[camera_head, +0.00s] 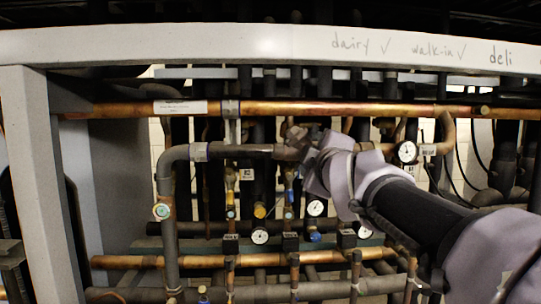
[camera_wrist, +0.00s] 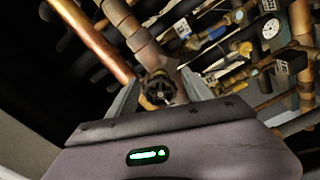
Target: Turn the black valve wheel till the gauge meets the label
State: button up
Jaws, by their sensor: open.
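The black valve wheel (camera_wrist: 160,88) shows in the wrist view, on a valve on a thick pipe just beyond my gripper's dark front edge. In the head view the wheel is not clear; my gripper (camera_head: 298,143) covers that part of the pipe. Another gauge (camera_wrist: 270,28) shows in the wrist view.
A long copper pipe (camera_head: 300,108) crosses above my gripper, under a pale frame beam (camera_head: 220,43) with handwriting. A grey post (camera_head: 45,170) stands at left. Several small gauges, including one (camera_head: 260,235), and crowded pipes fill the space below. My arm comes in from the right.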

jog(key=s+p, duration=0.4)
jog(key=s, duration=1.3)
jog(key=shift+s, duration=0.15)
jog(key=shift+f, duration=0.1)
jog(key=s+f+m+g+b, duration=0.2)
jog(key=f+m+b, duration=0.15)
jog(key=f, duration=0.55)
jog(key=s+d+f+m+g+b, duration=0.1)
jog(key=f+m+g+b, duration=0.3)
jog(key=f, duration=0.6)
jog(key=s+f+m+t+b, duration=0.1)
jog(key=s+f+m+b, duration=0.1)
jog(key=f+b, duration=0.5)
jog(key=s+a+f+m+g+b, duration=0.1)
jog(key=s+f, duration=0.3)
jog(key=f, duration=0.5)
jog(key=s+a+f+m+g+y+b, duration=0.1)
jog(key=s+a+f+m+g+b, duration=0.1)
jog(key=f, duration=0.7)
jog(key=s+a+f+m+g+y+b, duration=0.1)
jog(key=s+f+m+g+b, duration=0.3)
jog(key=f, duration=0.5)
jog(key=shift+s+a+m+b, duration=0.55)
jog(key=shift+s+m, duration=0.2)
jog(key=shift+s, duration=0.3)
